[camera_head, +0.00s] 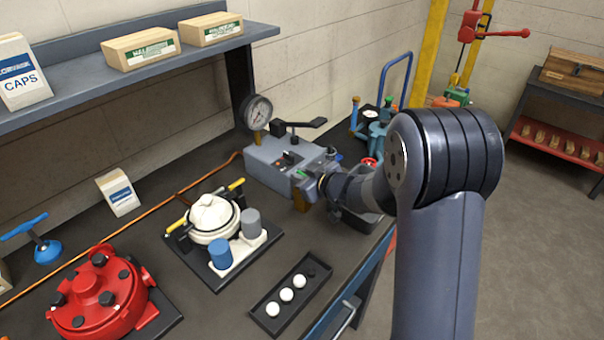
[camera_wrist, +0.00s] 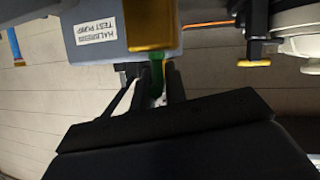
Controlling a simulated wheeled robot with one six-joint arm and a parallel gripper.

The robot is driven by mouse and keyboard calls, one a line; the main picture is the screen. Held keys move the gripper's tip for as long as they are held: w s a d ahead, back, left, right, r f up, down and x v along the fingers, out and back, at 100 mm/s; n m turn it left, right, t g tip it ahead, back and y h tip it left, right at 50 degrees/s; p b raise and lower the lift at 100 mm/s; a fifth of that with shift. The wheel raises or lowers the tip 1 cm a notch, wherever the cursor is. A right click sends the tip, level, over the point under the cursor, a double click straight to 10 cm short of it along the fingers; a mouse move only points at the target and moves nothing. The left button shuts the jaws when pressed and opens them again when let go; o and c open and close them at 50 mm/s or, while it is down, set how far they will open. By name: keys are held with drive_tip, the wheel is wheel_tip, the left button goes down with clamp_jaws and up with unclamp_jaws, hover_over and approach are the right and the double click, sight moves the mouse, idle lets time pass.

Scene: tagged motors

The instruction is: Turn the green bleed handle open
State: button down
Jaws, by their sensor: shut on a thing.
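The grey test pump (camera_head: 268,166) stands on the dark bench near its right end, with a pressure gauge (camera_head: 257,112) and a black lever (camera_head: 302,123) on top. Its label shows upside down in the wrist view (camera_wrist: 96,32). The green bleed handle (camera_wrist: 157,72) shows in the wrist view between my fingers, beside a brass block (camera_wrist: 150,24). Only a small green part of the handle (camera_head: 300,173) shows in the head view. My gripper (camera_wrist: 152,88) is shut on the green handle. My wrist and fingers hide much of the pump's right end.
Left of the pump sits a white housing (camera_head: 212,217) with blue and grey cylinders. A black tray (camera_head: 308,266) with white balls lies in front. A red flanged cover (camera_head: 98,298) is at the front left. A teal valve body (camera_head: 375,130) stands behind my wrist.

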drive_tip(key=shift+d+r+n+g+y+p, duration=0.1)
drive_tip(key=shift+r+n+g+y+p, duration=0.25)
drive_tip(key=shift+p, duration=0.65)
drive_tip(key=shift+f+n+g+y+p, duration=0.25)
drive_tip(key=shift+n+y+p, duration=0.15)
drive_tip(key=shift+p, duration=0.3)
drive_tip(key=c, duration=1.5)
unclamp_jaws()
drive_tip(key=b+v, duration=0.1)
drive_tip(key=v, duration=0.9)
drive_tip(key=shift+s+d+r, duration=0.2)
